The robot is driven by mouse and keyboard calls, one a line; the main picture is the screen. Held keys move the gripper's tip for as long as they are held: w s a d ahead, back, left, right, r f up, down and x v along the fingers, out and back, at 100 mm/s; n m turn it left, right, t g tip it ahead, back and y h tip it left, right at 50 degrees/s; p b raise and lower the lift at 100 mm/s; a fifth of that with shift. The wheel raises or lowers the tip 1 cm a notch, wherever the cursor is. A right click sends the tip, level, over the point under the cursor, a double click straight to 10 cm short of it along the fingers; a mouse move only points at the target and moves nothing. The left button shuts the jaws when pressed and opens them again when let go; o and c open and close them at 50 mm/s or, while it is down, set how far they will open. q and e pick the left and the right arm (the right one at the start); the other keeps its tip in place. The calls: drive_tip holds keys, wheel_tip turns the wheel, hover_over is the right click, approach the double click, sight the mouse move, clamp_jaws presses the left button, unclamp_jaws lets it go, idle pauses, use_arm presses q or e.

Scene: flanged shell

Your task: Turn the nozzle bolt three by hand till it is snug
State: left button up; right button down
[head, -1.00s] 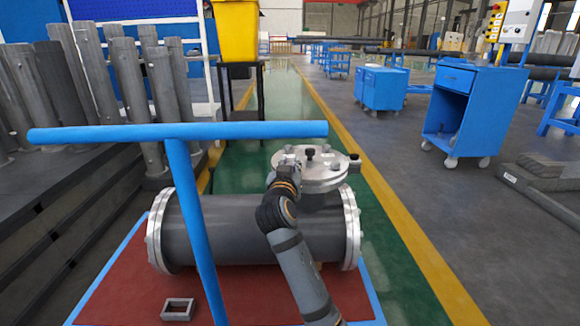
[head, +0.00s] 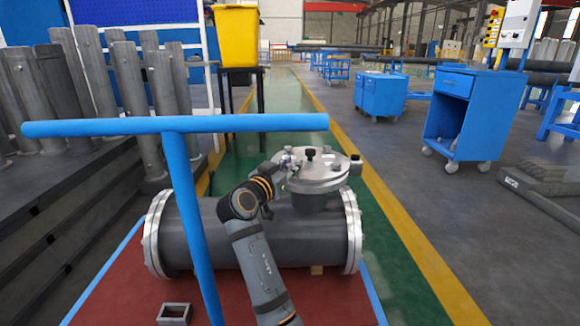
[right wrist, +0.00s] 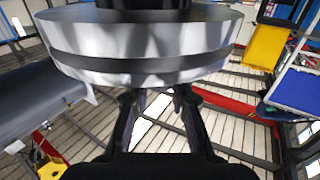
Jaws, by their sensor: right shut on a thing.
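The grey shell (head: 255,235) lies on its side with a large flange at each end. Its short upright nozzle carries a round silver flange (head: 318,172) on top. Dark and silver bolt heads stand around this flange, one dark one (head: 310,153) at the back. My right gripper (head: 286,163) is at the left edge of the nozzle flange, shut on a bolt there, which the fingers mostly hide. In the right wrist view the fingertips (right wrist: 157,95) reach up to the rim of the stacked flange (right wrist: 140,45). The bolt itself is not clear there. My left gripper is not in view.
A blue T-shaped bar (head: 180,125) stands in the foreground, left of my right arm. A small grey square frame (head: 174,314) lies on the red mat (head: 120,290). Grey posts crowd the left. The green floor right of the shell is clear.

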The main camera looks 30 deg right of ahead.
sight(290, 164)
drive_tip(key=shift+r, duration=0.1)
drive_tip(key=c, duration=1.2)
unclamp_jaws()
drive_tip(key=shift+o, duration=0.2)
wheel_tip(290, 164, up, 10)
